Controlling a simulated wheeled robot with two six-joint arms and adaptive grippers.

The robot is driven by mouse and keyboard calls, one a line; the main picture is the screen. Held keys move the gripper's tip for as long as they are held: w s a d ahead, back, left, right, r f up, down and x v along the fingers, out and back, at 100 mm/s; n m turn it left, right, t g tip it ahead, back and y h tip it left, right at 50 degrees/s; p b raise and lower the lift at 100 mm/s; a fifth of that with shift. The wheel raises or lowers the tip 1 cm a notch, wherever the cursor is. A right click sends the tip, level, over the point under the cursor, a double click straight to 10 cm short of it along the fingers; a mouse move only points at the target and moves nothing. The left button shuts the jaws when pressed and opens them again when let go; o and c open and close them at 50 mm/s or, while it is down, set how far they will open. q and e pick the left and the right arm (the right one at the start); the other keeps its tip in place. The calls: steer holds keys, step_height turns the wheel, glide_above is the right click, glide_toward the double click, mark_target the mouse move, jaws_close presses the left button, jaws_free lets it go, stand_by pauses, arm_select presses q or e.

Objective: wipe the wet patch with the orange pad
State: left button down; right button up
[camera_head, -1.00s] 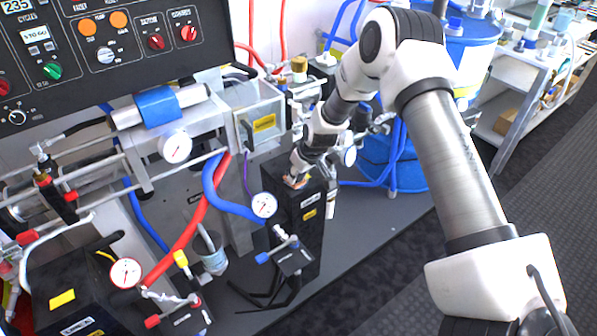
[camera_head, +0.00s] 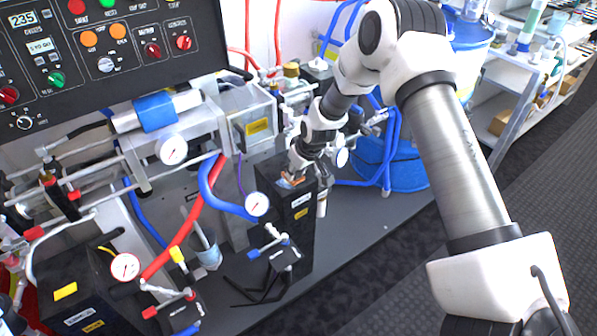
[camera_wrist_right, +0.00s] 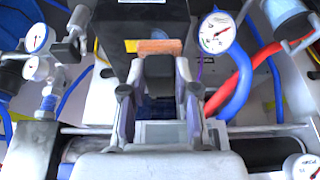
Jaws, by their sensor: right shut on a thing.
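The orange pad (camera_wrist_right: 155,46) shows as a flat strip across the tips of my right gripper (camera_wrist_right: 158,68), which is shut on it. In the head view my right gripper (camera_head: 295,171) points down at the top of a black box (camera_head: 270,183), and a bit of orange shows at its tips. The pad is at or just above the box top; I cannot tell whether it touches. My left gripper is not in view.
A clear housing with a yellow label (camera_head: 257,127) stands close behind the box. A gauge (camera_head: 257,204) and a blue hose (camera_head: 222,206) are at its left. A blue drum (camera_head: 440,65) stands back right. The grey bench top (camera_head: 350,225) right of the box is mostly clear.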

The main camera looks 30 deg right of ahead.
steer(key=shift+r+p, duration=0.8)
steer(key=shift+r, duration=0.55)
steer(key=shift+a, duration=0.1)
